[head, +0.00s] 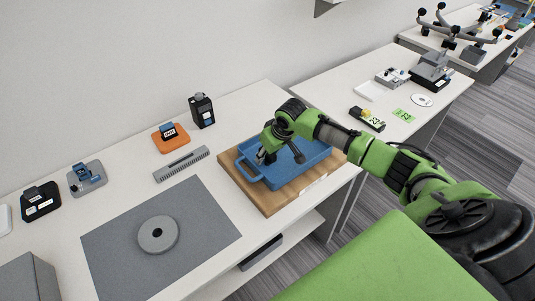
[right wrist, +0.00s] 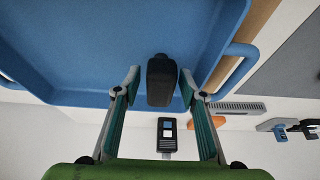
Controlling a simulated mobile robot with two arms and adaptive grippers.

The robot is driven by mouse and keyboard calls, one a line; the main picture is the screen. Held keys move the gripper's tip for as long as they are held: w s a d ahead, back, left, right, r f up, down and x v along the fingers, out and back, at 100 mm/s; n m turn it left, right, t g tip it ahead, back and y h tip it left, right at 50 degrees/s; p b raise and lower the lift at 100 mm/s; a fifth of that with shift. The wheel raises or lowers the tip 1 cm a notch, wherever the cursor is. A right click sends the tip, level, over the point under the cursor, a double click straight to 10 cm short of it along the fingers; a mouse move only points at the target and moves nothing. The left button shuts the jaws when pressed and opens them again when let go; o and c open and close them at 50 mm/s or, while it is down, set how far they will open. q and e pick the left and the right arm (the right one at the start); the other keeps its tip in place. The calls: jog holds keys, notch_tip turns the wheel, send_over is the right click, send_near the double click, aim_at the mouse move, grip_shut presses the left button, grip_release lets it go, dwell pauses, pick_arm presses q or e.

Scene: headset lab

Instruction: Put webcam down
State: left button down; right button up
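The black webcam (right wrist: 161,82) shows in the right wrist view between the fingers of my right gripper (right wrist: 160,90), against the floor of the blue tray (right wrist: 90,50). A narrow gap shows between the webcam and each finger, so the gripper is open around it. In the head view my right gripper (head: 281,157) points down into the blue tray (head: 310,163). There the webcam cannot be told apart from the dark gripper parts. Whether it rests on the tray floor is hard to tell. My left gripper is not in view.
The tray sits on a wooden board (head: 266,203) near the table edge. Left of it are a grey mat (head: 205,215) with a round grey disc (head: 158,234), a slotted grey bar (head: 181,163), an orange stand (head: 171,144) and a black device (head: 202,110). A second table stands at right.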

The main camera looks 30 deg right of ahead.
jog(key=b+v, duration=0.2)
jog(key=v, duration=1)
jog(key=shift+r, duration=0.25)
jog(key=shift+a+f, duration=0.1)
